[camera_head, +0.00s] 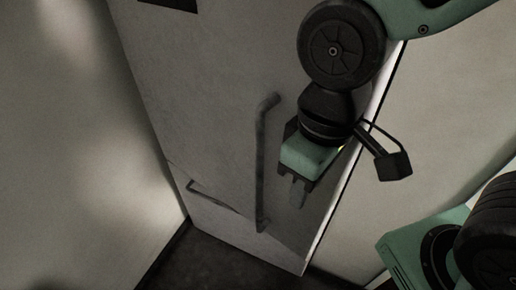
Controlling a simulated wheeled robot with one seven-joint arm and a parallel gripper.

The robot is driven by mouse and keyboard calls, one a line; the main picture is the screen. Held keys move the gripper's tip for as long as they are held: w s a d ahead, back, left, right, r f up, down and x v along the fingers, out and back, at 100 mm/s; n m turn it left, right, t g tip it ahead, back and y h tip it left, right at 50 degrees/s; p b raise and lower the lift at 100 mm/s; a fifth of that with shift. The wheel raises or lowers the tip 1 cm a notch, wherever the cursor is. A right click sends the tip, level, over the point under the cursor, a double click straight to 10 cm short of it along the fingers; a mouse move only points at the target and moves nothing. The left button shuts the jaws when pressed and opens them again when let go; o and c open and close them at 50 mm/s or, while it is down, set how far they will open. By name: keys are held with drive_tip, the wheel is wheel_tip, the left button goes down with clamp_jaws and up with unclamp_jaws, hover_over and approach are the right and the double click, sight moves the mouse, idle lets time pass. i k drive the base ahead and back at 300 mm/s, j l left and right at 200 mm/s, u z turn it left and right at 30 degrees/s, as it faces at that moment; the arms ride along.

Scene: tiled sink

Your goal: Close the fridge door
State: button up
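The fridge door (205,75) is a tall grey panel filling the middle of the head view, with a long bar handle (261,160) on its front. A thin bright strip (384,85) runs along its right edge, with a small yellowish glow beside my wrist. The width of any door gap is hard to tell. My gripper (298,192) points down in front of the door, right of the handle and apart from it in the picture. Its fingers are dark and seen nearly end to end, so their opening is unclear. My arm hides part of the door's right edge.
A lower fridge section with a smaller handle (213,199) lies below the door. A pale wall (60,140) stands close on the left and a pale surface (445,120) on the right. Some dark floor (215,262) shows at the bottom.

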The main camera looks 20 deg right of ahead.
sight(219, 83)
drive_tip(key=k+j+z, duration=0.15)
drive_tip(key=k+j, duration=0.6)
